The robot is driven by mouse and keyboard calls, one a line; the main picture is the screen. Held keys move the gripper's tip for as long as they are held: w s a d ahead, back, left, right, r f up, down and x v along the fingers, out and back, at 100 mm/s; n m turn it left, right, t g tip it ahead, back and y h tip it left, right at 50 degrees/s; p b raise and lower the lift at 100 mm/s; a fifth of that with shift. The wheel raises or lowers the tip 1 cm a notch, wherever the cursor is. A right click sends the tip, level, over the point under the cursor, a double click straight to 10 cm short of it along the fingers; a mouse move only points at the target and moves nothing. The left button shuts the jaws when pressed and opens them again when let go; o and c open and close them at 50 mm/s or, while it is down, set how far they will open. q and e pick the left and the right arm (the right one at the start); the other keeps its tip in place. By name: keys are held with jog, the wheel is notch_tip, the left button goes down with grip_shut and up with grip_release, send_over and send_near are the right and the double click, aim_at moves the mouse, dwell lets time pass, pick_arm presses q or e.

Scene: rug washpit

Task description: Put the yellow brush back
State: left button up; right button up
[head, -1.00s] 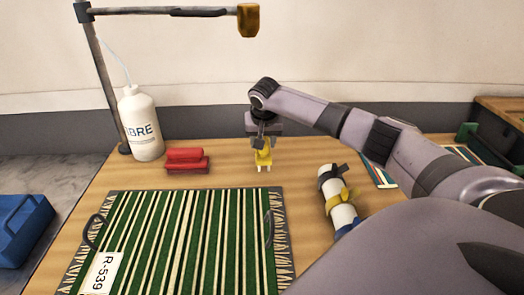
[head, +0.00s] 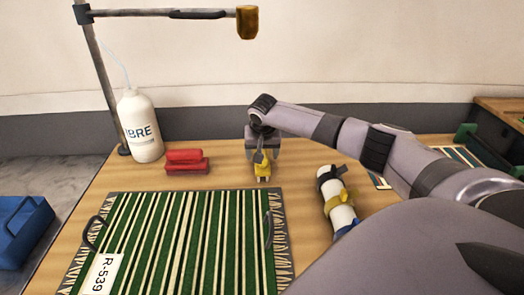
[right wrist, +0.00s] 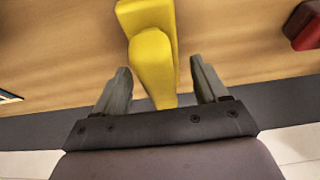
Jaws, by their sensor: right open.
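The yellow brush (head: 264,164) is at the table behind the rug's far right corner, partly hidden by my right gripper (head: 262,158) in the head view. In the right wrist view the yellow brush (right wrist: 152,62) has its narrow handle between the two fingers of my right gripper (right wrist: 160,66). The fingers are open, with gaps on both sides of the handle. Its wider head lies beyond the fingertips. I cannot tell clearly whether the underside touches the wood. My left gripper is out of view.
A red brush (head: 186,162) lies left of the yellow one; a white bottle (head: 141,128) stands beyond it. The striped green rug (head: 180,240) fills the table front. A white roll with straps (head: 338,203) lies right. A lamp-like post arm (head: 170,13) hangs above left.

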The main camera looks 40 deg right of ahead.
jog(key=v, duration=1.2)
jog(key=shift+b, duration=0.45)
jog(key=shift+r, duration=0.1)
